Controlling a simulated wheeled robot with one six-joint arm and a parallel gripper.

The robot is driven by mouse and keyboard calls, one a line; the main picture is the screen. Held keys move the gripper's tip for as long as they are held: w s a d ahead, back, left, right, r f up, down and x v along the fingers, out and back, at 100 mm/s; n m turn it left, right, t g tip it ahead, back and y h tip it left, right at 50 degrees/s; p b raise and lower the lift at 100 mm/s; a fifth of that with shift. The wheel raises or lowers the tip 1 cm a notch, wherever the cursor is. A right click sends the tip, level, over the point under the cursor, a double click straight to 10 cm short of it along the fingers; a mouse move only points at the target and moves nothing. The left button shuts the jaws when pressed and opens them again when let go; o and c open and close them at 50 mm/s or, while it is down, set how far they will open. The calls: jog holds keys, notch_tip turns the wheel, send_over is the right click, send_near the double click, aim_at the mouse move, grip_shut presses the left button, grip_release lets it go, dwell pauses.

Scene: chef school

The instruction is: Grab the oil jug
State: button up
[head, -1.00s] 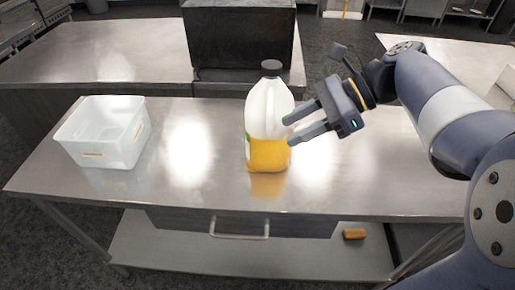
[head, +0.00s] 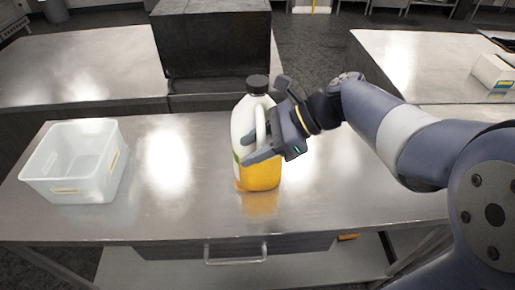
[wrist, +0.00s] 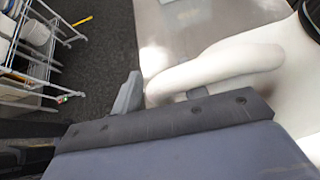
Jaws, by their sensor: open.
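The oil jug (head: 258,176) stands upright on the steel table, a translucent white bottle with a black cap and yellow-orange oil in its lower part. My gripper (head: 256,150) is at the jug's right side, at the height of its handle, with its fingers reaching across the handle side. The jaws are open. In the wrist view the jug's white handle (wrist: 215,70) is very close, just beyond the gripper body, and one grey fingertip (wrist: 128,95) shows left of it. The other finger is hidden there, and I cannot tell whether the fingers touch the jug.
A clear plastic bin (head: 75,165) stands on the left of the steel table (head: 180,215). A dark box (head: 212,40) sits on the counter behind. The table between bin and jug is clear. A wire rack (wrist: 40,40) shows in the wrist view.

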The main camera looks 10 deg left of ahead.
grip_shut()
dwell(0.4)
dwell(0.9)
jog(key=shift+w+r, duration=0.1)
jog(key=shift+r, duration=0.1)
